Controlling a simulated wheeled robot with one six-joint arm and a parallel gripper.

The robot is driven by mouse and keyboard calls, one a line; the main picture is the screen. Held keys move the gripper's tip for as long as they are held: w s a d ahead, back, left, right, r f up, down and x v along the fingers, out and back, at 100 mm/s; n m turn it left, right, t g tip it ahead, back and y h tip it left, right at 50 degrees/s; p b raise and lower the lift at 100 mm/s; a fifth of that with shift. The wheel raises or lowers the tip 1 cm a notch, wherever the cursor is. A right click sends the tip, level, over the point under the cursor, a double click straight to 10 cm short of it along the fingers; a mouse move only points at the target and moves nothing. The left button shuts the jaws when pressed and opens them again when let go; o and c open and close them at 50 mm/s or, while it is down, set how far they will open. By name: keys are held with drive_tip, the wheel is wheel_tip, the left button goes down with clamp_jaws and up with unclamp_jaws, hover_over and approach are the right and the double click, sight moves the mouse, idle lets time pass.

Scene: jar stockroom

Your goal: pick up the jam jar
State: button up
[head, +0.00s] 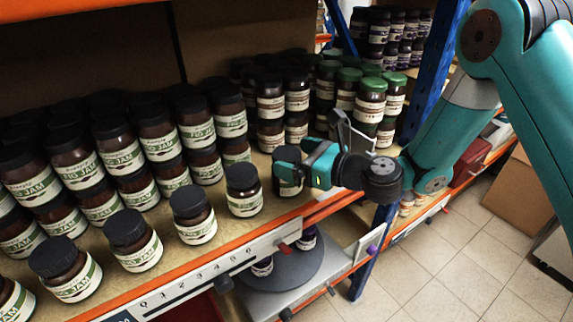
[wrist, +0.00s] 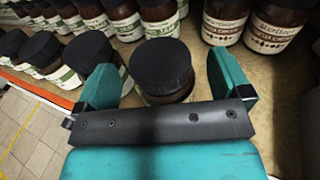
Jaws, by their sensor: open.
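Several fig jam jars with black lids and white-and-green labels stand on the shelf, one of them a front-row jar (head: 244,190) left of my gripper. My gripper (head: 305,160) is open at the right end of this row. A black-lidded jar (wrist: 160,68) sits between its two teal fingers in the wrist view, with a gap on each side. The same jar (head: 288,187) is partly hidden by my gripper in the head view. Its label is mostly hidden, so I cannot read it.
Other jars (wrist: 277,25) with white labels stand close behind, to the right in the wrist view. Green-lidded jars (head: 370,100) stand farther back. An orange shelf edge (head: 330,207) runs along the front. A blue upright post (head: 432,70) stands near my arm. A grey round plate (head: 290,270) is below.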

drive_tip(key=shift+p+x, duration=0.35)
drive_tip(key=shift+x, duration=1)
drive_tip(key=shift+r, duration=0.1)
drive_tip(key=c, duration=1.6)
drive_tip(key=shift+r, duration=0.15)
wheel_tip(320, 180, up, 10)
drive_tip(key=shift+f, duration=0.15)
